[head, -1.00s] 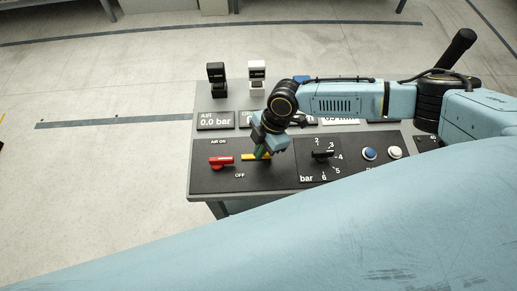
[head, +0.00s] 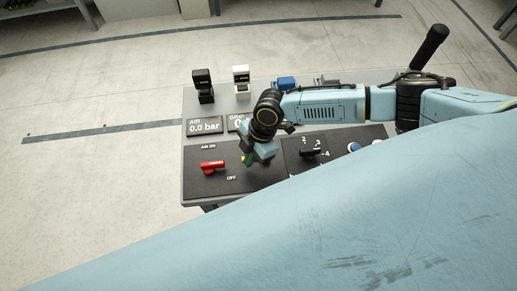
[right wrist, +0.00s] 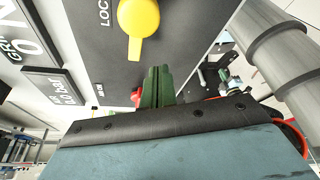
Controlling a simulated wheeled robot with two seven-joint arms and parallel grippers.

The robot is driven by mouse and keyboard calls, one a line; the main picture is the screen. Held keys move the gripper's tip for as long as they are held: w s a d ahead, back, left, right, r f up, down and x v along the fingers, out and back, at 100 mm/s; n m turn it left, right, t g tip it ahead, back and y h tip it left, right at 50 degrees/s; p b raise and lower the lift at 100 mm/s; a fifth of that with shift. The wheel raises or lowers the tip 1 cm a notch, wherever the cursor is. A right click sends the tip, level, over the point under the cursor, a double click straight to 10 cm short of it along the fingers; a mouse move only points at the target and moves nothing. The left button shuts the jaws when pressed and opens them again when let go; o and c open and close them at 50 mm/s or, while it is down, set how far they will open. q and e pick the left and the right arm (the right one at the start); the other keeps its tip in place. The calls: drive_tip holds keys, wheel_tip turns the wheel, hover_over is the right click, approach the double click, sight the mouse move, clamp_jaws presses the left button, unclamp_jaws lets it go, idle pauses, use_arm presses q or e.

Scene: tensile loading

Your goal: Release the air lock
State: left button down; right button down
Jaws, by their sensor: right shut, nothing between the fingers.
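The yellow air lock lever (right wrist: 138,22) shows in the right wrist view, its round end at the top edge and its handle pointing down toward the red lever. A partly cut-off label starting "LOC" is beside it. In the head view my right gripper mostly hides it. My right gripper (head: 248,161) is over the console, between the red lever and the black dial. Its green fingers (right wrist: 157,88) are shut and empty, apart from the yellow handle's end in the right wrist view. The red air lever (head: 212,167) lies sideways between AIR ON and OFF. My left gripper is out of view.
The grey console (head: 190,150) carries an AIR display (head: 205,125) reading 0.0 bar and a black pressure dial (head: 310,153). A black upright part (head: 203,85) and a white one (head: 241,82) stand at its back. Open floor lies left.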

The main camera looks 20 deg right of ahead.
drive_tip(key=v, duration=1)
